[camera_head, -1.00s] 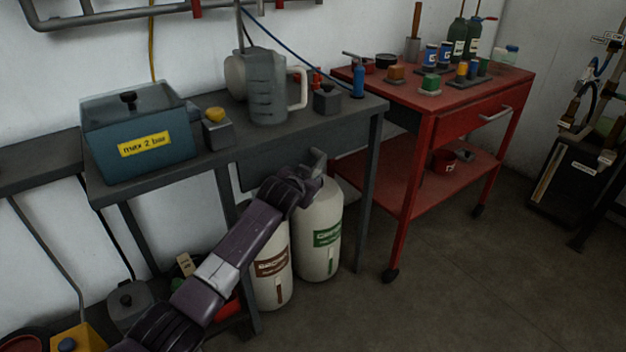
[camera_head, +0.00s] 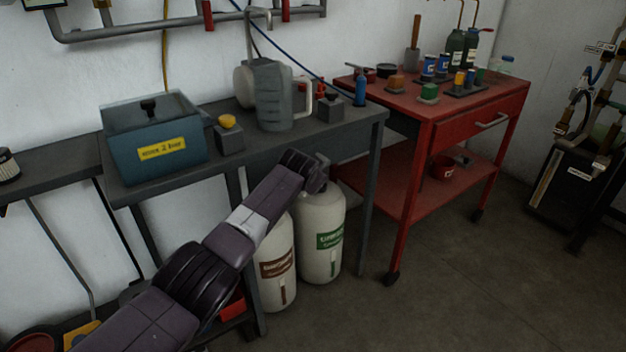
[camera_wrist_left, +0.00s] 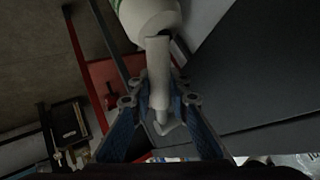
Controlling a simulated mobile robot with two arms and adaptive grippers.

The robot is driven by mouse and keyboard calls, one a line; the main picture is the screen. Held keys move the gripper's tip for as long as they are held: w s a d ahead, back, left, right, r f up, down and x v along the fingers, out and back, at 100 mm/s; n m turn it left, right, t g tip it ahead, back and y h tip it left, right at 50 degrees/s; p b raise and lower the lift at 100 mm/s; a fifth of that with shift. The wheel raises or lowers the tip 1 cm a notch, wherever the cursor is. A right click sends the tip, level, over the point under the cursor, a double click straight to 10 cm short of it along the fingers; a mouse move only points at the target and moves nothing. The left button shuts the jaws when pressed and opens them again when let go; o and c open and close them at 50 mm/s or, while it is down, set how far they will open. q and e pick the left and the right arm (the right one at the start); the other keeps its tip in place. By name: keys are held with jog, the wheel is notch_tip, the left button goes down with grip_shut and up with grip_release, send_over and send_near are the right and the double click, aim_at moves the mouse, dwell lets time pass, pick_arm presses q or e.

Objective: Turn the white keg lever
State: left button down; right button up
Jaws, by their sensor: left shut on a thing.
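Two white kegs stand on the floor under the grey bench: one with a green label (camera_head: 321,255) and, left of it, one with a brown label (camera_head: 274,275). My left gripper (camera_head: 320,165) is at the top of the green-labelled keg, and the forearm hides part of the brown-labelled one. In the left wrist view, my blue-sided fingers (camera_wrist_left: 160,100) are shut on a pale lever (camera_wrist_left: 159,62), which reaches from the keg's white shoulder (camera_wrist_left: 148,15) between them. The lever's exact angle is hard to tell in the head view. My right gripper is out of view.
The grey bench (camera_head: 350,130) is close above the kegs and bears a teal box (camera_head: 155,160) and a grey jug (camera_head: 272,95). A bench leg (camera_head: 367,200) stands right of the kegs. A red cart (camera_head: 440,110) stands further right, with open floor (camera_head: 460,300) in front.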

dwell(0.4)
pick_arm(q)
jog(key=c, duration=2.1)
grip_release()
jog(key=shift+v, duration=5.95)
